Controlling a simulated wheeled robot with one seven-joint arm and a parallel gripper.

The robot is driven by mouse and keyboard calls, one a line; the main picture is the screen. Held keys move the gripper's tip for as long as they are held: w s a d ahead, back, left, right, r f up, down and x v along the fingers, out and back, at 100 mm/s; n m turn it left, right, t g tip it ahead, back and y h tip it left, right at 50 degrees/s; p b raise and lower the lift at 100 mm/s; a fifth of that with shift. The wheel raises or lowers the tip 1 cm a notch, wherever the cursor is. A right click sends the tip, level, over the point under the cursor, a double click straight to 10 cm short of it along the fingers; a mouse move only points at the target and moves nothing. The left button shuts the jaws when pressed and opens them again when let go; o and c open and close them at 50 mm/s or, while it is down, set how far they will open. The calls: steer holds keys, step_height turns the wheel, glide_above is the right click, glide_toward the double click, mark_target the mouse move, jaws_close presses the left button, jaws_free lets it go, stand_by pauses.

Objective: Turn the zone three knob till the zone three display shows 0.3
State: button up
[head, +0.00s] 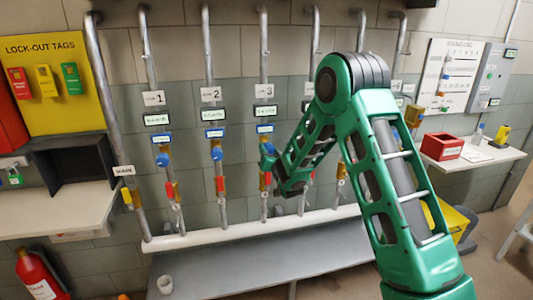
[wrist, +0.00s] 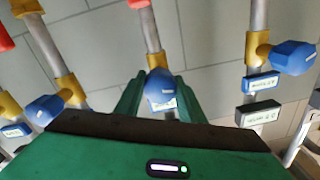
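In the wrist view a blue knob (wrist: 160,86) on a brass fitting sits between the two green fingers of my gripper (wrist: 160,98). The fingers lie close on both sides of it; I cannot tell whether they touch it. In the head view my gripper (head: 268,163) is at the third pipe (head: 264,70), under the plate marked 3 (head: 264,91), and mostly covers the knob there. The blue-framed zone three display (head: 265,128) shows just above my gripper. Its figures are too small to read.
Blue knobs of zone one (head: 162,159) and zone two (head: 216,152) stand on the pipes to the left. My arm covers pipes to the right. Red handles (head: 220,184) sit lower down. A grey bench (head: 250,258) with a white cup (head: 165,285) runs below.

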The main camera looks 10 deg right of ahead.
steer(key=o, duration=0.4)
steer(key=shift+s+d, duration=0.15)
steer(key=shift+s, duration=2.4)
steer(key=shift+s+d, duration=0.15)
steer(key=shift+s, duration=2.4)
